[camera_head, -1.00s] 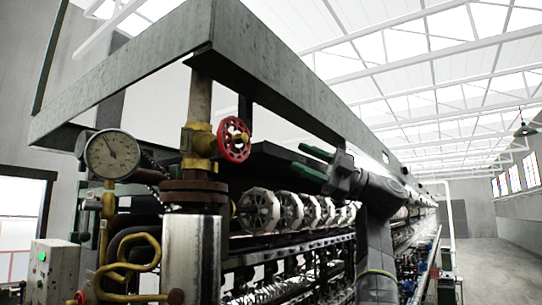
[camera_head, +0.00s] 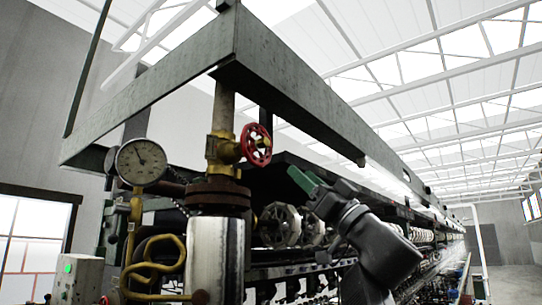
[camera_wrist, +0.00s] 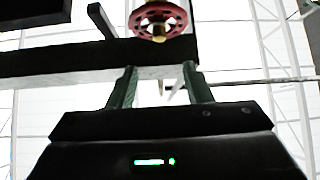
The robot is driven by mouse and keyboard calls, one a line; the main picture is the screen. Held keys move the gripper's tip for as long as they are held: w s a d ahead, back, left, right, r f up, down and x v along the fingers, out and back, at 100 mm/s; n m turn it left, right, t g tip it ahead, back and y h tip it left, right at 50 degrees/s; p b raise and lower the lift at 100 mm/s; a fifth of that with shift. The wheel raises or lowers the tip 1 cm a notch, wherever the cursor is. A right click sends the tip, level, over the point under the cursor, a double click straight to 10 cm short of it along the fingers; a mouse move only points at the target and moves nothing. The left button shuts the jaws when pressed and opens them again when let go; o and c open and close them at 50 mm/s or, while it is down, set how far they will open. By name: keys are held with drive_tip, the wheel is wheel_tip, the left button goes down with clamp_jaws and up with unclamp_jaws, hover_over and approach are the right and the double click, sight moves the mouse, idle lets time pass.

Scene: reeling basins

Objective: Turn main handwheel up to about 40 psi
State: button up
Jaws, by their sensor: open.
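The main handwheel (camera_head: 256,145) is a red spoked wheel on a yellow valve (camera_head: 222,148) in the upright pipe. A round pressure gauge (camera_head: 140,161) with a white dial stands to its left; its needle points to the upper left, but the figures are too small to read. My gripper (camera_head: 302,180) has green fingers and is to the right of and below the handwheel, apart from it. In the wrist view my gripper (camera_wrist: 158,72) is open and empty, and the red handwheel (camera_wrist: 160,20) shows beyond the fingertips at the top.
A grey steel beam frame (camera_head: 290,75) runs above the valve and back to the right. A steel cylinder (camera_head: 213,255) stands below the valve. White spoked reels (camera_head: 280,225) line the machine behind my gripper. A control box (camera_head: 77,278) with a green light is at lower left.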

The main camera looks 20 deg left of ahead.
sight(268, 146)
drive_tip(key=shift+m+t, duration=0.4)
drive_tip(key=shift+t, duration=0.1)
drive_tip(key=p+x, duration=0.1)
drive_tip(key=x, duration=0.3)
drive_tip(key=p+x, duration=0.2)
drive_tip(key=x, duration=0.2)
drive_tip(key=p+x, duration=0.2)
drive_tip(key=x, duration=0.3)
drive_tip(key=shift+w+a+f, duration=0.1)
drive_tip(key=shift+a+f, duration=0.1)
drive_tip(key=shift+a, duration=0.2)
drive_tip(key=c, duration=0.9)
drive_tip(key=shift+n+g+p, duration=0.3)
drive_tip(key=shift+c, duration=0.2)
